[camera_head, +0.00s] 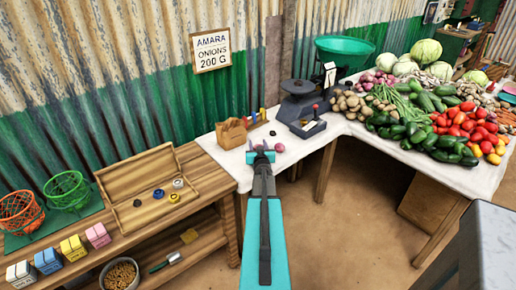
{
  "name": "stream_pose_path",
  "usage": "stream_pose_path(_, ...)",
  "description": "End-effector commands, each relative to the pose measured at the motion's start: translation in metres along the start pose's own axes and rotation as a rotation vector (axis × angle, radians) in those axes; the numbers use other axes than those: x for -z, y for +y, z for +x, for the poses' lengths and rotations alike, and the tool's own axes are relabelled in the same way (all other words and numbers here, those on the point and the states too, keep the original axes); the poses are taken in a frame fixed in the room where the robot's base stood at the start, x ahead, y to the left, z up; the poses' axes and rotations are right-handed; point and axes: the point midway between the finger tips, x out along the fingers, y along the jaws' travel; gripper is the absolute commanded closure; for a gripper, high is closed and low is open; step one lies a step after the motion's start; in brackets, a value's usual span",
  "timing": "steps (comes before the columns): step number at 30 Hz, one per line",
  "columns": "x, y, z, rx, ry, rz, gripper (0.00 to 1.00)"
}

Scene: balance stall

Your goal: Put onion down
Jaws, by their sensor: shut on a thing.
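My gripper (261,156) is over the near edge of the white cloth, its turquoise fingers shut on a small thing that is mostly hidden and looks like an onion. A small reddish-pink onion (279,148) shows just right of the fingertips; whether it touches them I cannot tell. A sign (211,50) on the wall reads "AMARA ONIONS 200 G".
Vegetables (440,120) crowd the right table. A lower wooden bench (200,170) at left holds an open case (150,190) and baskets (67,190).

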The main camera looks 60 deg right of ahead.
Motion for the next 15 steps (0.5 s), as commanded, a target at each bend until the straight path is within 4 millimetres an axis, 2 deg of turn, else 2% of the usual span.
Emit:
stream_pose_path(6, -0.014, 0.000, 0.002, 0.000, 0.002, 0.000, 0.82)
stream_pose_path(15, -0.014, 0.000, 0.002, 0.000, 0.002, 0.000, 0.82)
